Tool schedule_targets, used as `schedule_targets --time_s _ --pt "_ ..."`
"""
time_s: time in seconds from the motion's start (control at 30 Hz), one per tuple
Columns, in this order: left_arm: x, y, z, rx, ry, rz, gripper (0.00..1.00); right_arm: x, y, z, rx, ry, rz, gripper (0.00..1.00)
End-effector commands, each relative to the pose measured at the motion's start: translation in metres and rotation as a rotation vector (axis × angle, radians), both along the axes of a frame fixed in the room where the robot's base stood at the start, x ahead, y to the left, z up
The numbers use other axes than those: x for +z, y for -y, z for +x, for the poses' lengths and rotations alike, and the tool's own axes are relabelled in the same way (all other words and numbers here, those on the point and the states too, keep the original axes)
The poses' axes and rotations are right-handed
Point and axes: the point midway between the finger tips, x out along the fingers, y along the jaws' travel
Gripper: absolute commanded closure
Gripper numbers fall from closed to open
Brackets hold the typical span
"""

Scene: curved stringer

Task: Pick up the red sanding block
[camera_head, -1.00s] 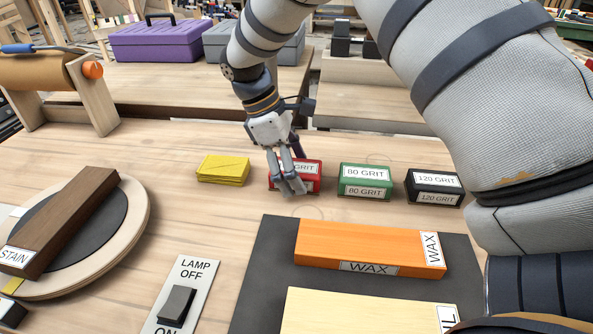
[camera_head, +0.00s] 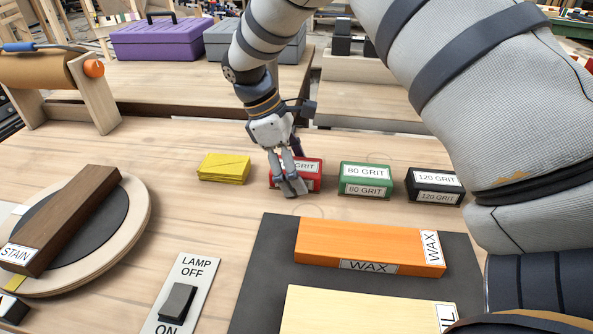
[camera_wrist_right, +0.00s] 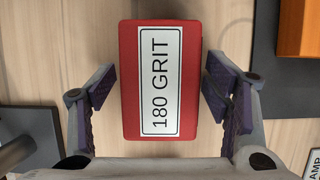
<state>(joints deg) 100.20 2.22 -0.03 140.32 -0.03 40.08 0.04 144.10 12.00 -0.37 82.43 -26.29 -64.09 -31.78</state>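The red sanding block (camera_head: 311,172) stands on the bench, partly hidden behind my right gripper (camera_head: 289,183) in the head view. In the right wrist view the red block (camera_wrist_right: 128,80) lies between the two fingers, with its "180 GRIT" label facing the camera. My right gripper (camera_wrist_right: 160,88) is open around it. My left gripper is not in view.
A yellow block stack (camera_head: 224,168) is left of the red block. A green 80 grit block (camera_head: 366,179) and a black 120 grit block (camera_head: 433,186) are to its right. The orange wax board (camera_head: 345,245) lies on a dark mat (camera_head: 258,275) in front.

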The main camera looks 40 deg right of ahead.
Motion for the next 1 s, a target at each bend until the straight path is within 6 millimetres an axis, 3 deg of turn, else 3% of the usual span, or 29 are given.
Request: schedule_targets --time_s 0.03,0.17,0.57,0.73,0.93,1.0 --pt "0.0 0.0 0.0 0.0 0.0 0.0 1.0 0.0 0.0 0.0 0.0 0.0 0.0 0.47" --pt "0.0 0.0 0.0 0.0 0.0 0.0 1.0 0.0 0.0 0.0 0.0 -0.001 -0.001 0.77" --pt "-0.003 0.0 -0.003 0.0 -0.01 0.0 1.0 0.004 0.001 0.0 0.0 -0.004 -0.002 0.79" --pt "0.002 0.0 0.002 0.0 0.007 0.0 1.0 0.042 -0.002 0.001 0.002 0.005 -0.001 0.79" --pt "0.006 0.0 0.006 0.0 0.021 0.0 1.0 0.098 -0.049 -0.001 0.004 0.007 -0.004 0.79" --pt "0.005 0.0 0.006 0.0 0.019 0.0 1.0 0.106 -0.072 -0.002 0.006 0.002 -0.004 0.79"
